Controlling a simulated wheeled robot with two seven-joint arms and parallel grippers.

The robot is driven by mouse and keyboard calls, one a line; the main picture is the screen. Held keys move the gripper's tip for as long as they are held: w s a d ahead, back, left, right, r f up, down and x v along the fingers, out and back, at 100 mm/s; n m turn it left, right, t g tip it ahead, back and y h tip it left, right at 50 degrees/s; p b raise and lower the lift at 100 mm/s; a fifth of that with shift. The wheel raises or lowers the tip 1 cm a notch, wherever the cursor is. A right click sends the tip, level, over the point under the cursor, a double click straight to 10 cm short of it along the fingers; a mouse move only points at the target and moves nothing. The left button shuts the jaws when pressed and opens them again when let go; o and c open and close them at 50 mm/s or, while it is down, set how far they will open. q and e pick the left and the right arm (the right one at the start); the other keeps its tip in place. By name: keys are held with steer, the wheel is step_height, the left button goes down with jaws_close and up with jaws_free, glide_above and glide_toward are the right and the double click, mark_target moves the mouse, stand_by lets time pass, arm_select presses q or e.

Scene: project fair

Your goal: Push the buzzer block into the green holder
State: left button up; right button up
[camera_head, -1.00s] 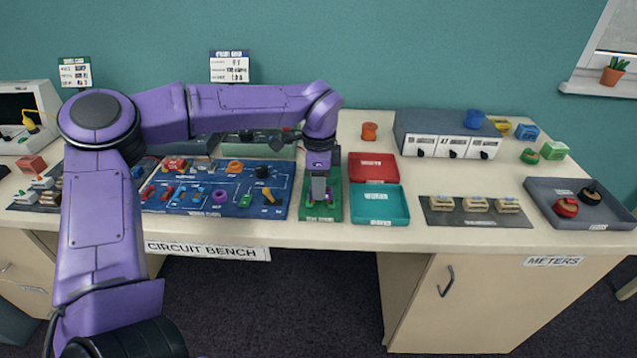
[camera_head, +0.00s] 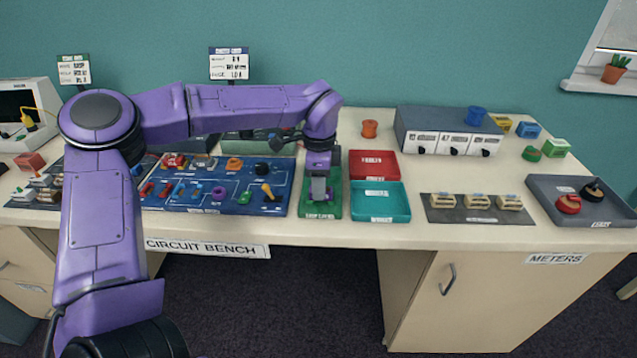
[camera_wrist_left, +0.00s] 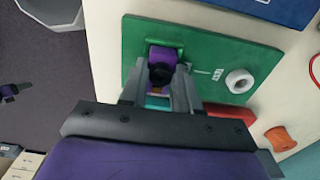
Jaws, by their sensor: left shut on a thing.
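The buzzer block (camera_wrist_left: 165,55) is purple with a round black part on it. It shows in the left wrist view at the green holder (camera_wrist_left: 135,50), a flat green board. My left gripper (camera_wrist_left: 160,85) is shut on the block, with one grey finger on each side. My right gripper is out of view.
A blue circuit board (camera_head: 225,207) with several parts lies left of the holder. A red tray (camera_head: 373,165) and a teal tray (camera_head: 380,202) stand close on its right. Bare bench top lies in front.

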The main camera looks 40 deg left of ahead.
arm_select(q)
steer(key=shift+f, duration=0.2)
steer(key=o, duration=1.6)
steer(key=shift+r+p, duration=2.25)
steer(key=shift+r, duration=1.8)
